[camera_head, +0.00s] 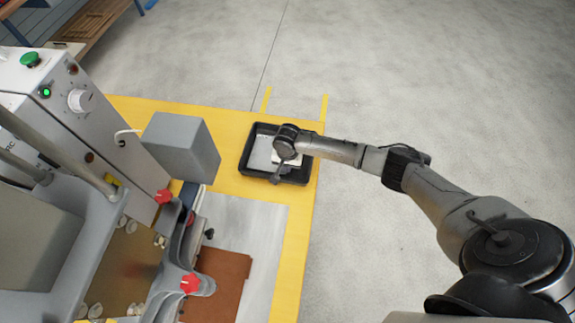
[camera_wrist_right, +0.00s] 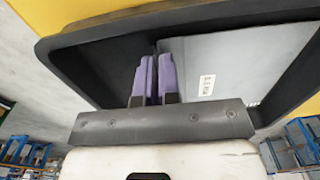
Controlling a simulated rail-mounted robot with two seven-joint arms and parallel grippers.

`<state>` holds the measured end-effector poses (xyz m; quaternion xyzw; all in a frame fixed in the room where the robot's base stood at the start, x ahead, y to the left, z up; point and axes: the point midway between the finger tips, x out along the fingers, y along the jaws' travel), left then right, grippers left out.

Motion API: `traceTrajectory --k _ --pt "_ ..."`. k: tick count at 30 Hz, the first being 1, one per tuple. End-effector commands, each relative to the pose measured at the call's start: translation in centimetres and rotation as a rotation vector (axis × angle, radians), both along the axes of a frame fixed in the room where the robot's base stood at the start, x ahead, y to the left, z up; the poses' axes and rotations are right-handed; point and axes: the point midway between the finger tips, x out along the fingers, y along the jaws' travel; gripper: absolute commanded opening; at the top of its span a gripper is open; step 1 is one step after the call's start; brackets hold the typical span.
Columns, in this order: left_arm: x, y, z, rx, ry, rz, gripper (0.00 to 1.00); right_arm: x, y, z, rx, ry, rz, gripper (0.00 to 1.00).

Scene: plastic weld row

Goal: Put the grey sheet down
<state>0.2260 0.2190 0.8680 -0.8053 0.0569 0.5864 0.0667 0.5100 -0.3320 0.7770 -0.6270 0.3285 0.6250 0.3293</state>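The grey sheet (camera_wrist_right: 225,65), with a small white label, is in the black tray (camera_wrist_right: 85,38) in the right wrist view. In the head view it shows as a pale flat piece (camera_head: 261,154) inside the tray (camera_head: 246,151), partly covered by my wrist. My right gripper (camera_head: 279,176) is over the tray. Its two purple fingers (camera_wrist_right: 154,72) are close together, one on each side of the sheet's edge, and appear shut on it. Whether the sheet rests fully on the tray floor I cannot tell. My left gripper is not in view.
The tray stands on a yellow table (camera_head: 228,183) near its right edge. A grey machine (camera_head: 60,110) with red knobs and a grey box-shaped part (camera_head: 181,147) stands to the left. A brown sheet (camera_head: 222,280) lies in front. Open concrete floor is to the right.

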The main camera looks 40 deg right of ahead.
Motion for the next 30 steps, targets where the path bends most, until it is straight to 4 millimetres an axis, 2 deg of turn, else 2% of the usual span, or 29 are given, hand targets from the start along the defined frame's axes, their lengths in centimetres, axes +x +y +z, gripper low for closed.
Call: traceTrajectory --k 5,6,13,22,26,30 --pt "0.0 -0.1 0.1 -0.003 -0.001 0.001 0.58 0.0 0.0 -0.3 0.0 0.001 -0.001 0.0" --pt "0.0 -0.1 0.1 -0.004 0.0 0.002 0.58 0.0 0.0 -0.3 0.0 0.0 -0.001 0.08" --pt "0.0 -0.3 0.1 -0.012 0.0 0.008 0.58 0.0 0.0 -0.3 -0.001 0.001 0.0 0.29" --pt "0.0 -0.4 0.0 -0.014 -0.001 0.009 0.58 0.0 0.0 0.0 0.0 -0.001 0.001 0.29" --pt "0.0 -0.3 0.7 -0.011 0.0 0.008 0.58 0.0 0.0 1.7 0.0 -0.001 0.001 0.29" --pt "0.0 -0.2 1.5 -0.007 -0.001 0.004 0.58 0.0 -0.1 4.3 0.0 -0.002 0.0 0.29"
